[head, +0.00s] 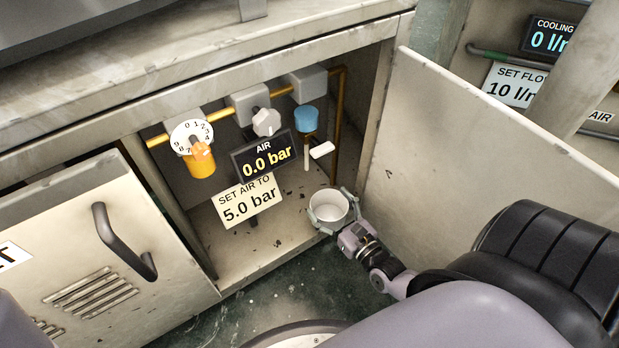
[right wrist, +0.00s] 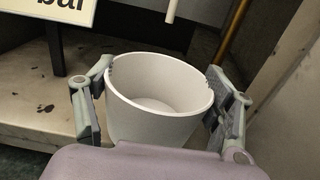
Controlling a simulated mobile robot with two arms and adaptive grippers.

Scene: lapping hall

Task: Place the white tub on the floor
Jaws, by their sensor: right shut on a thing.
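The white tub (head: 328,209) is an empty, open-topped round tub at the front of the open cabinet. My right gripper (head: 334,207) is shut on it, with one finger on each side. In the right wrist view, the tub (right wrist: 160,105) sits between the two fingers of the gripper (right wrist: 162,112), its opening facing up. Whether its base touches the cabinet floor cannot be told. The green-grey floor (head: 290,285) shows below the cabinet's front edge. My left gripper is not in view.
Inside are an orange gauge unit (head: 201,160), a blue-topped valve (head: 306,120), a display reading 0.0 bar (head: 264,156) and a sign (head: 248,202). A closed door with a handle (head: 122,243) is at left.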

